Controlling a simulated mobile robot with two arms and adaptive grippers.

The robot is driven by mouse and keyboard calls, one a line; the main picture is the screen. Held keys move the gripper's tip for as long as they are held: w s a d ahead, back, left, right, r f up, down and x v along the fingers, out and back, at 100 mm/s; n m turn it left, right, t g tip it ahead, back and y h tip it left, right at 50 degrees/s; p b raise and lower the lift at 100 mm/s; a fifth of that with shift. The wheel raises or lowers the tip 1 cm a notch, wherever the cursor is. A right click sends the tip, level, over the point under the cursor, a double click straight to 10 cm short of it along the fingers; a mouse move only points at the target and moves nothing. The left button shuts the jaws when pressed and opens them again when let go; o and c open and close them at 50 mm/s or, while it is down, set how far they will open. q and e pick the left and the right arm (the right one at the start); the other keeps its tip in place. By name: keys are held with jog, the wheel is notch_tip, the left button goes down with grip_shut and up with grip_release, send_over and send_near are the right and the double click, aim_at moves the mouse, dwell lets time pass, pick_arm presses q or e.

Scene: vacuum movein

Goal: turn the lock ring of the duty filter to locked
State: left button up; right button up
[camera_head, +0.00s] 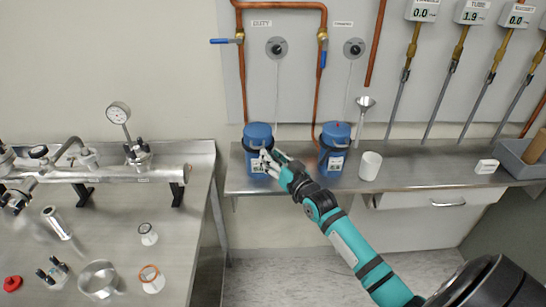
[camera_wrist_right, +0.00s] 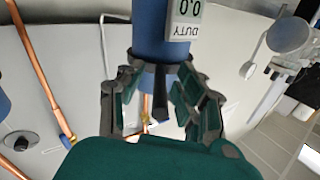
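The duty filter (camera_head: 258,134) is a blue canister on the back bench, below the left copper pipe marked DUTY. My right gripper (camera_head: 266,160) reaches its front and covers part of it. In the right wrist view the blue body (camera_wrist_right: 155,35) appears upside down, with a DUTY display reading 0.0. A dark lock ring (camera_wrist_right: 158,72) with a black tab sits at the end of the body. My right fingers (camera_wrist_right: 153,100) are spread on either side of the ring and tab. Contact is not clear. My left gripper is not in view.
Blue-handled valves and copper pipes are on the wall panel. The left bench (camera_head: 115,222) holds a metal manifold, a gauge and loose parts.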

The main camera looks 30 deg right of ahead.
grip_shut()
dwell(0.5)
